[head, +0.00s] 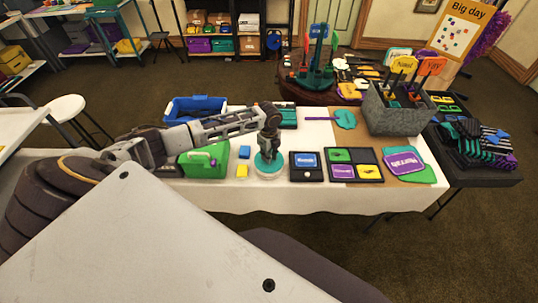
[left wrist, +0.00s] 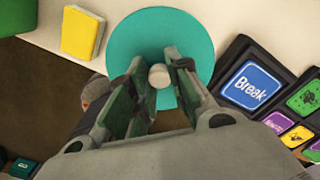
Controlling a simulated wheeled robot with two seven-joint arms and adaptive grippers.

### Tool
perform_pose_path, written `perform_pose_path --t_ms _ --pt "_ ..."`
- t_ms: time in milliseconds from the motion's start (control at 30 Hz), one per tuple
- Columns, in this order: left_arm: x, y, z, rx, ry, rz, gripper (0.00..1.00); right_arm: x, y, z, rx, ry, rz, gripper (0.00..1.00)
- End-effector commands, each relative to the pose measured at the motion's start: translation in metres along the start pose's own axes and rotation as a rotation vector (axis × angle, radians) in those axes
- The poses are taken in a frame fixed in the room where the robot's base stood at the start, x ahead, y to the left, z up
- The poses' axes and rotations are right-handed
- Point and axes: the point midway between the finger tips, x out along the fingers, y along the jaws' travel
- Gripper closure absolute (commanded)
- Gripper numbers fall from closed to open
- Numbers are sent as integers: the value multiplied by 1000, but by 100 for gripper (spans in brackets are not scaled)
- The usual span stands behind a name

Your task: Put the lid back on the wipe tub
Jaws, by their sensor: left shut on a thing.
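The teal round lid (head: 262,167) has a small pale knob, seen in the left wrist view, where the lid (left wrist: 125,45) fills the upper middle. My left gripper (head: 268,152) points down, shut on the lid's knob, with one finger on each side of it. The white wipe tub (head: 270,178) shows as a low round rim directly under the lid in the head view. I cannot tell whether the lid touches the tub or is seated level. In the left wrist view the lid hides the tub. My right gripper is in neither view.
A yellow block (head: 242,171) and a blue block (head: 244,152) lie just left of the tub. A green case (head: 205,160) stands farther left. A black box with a blue "Break" label (head: 306,166) is close on the right. A grey bin (head: 397,113) stands back right.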

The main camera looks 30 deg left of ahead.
Motion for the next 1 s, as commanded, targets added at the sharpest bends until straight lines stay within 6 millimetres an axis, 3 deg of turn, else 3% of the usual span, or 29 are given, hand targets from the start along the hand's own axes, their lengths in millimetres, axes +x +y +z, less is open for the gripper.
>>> perform_pose_path --t_ms 400,433,600,833,1000 --pt "0 0 0 0 0 0 100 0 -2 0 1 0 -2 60" --pt "0 0 0 0 0 0 78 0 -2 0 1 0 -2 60" --pt "0 0 0 0 0 0 56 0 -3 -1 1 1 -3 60" --pt "0 0 0 0 0 0 56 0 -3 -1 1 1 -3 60" --pt "0 0 0 0 0 0 35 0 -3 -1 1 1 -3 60"
